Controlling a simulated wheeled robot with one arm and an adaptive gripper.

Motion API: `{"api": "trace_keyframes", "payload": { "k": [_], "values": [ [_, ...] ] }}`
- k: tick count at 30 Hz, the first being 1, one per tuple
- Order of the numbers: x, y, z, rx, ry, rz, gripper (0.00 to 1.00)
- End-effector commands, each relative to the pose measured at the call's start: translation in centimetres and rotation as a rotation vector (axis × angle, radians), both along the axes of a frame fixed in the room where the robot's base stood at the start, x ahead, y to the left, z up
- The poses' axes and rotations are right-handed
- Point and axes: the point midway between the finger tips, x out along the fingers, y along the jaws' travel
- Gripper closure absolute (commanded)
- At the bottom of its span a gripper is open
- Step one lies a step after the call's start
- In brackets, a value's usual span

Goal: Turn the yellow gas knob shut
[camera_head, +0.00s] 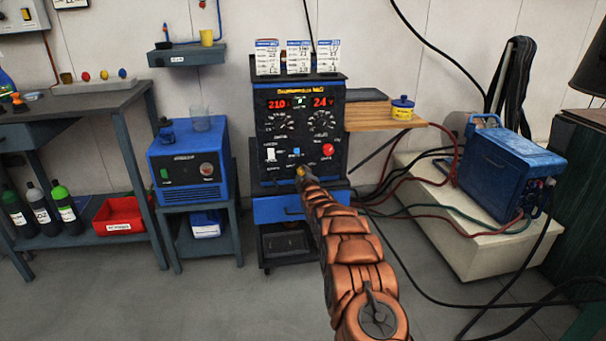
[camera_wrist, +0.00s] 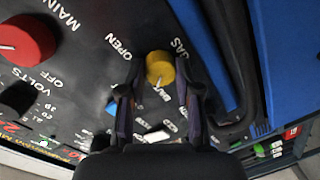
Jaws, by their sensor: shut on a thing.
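The yellow gas knob (camera_wrist: 160,66) sits on the dark front panel of the welding machine (camera_head: 285,135), next to the printed words GAS and OPEN. Its pale pointer mark faces the lower part of the wrist view, towards a label partly hidden by my fingers. My gripper (camera_wrist: 159,88) has one finger on each side of the knob and is shut on it. In the head view my arm reaches up to the panel's lower part, where a bit of the yellow knob (camera_head: 300,170) shows at the tip of my gripper (camera_head: 304,178).
A red MAIN knob (camera_wrist: 25,40) is beside the gas knob on the panel; it also shows in the head view (camera_head: 328,150). A blue unit (camera_head: 188,172) stands left, and a blue welder (camera_head: 510,170) right. Cables hang and lie at the right.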

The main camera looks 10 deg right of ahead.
Motion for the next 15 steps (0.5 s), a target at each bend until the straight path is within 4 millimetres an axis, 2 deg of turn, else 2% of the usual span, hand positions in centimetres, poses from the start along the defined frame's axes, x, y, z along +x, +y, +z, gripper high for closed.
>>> {"api": "trace_keyframes", "payload": {
  "k": [15],
  "values": [
    [0.04,0.09,0.25,-0.104,-0.005,0.001,1.0]
  ]
}}
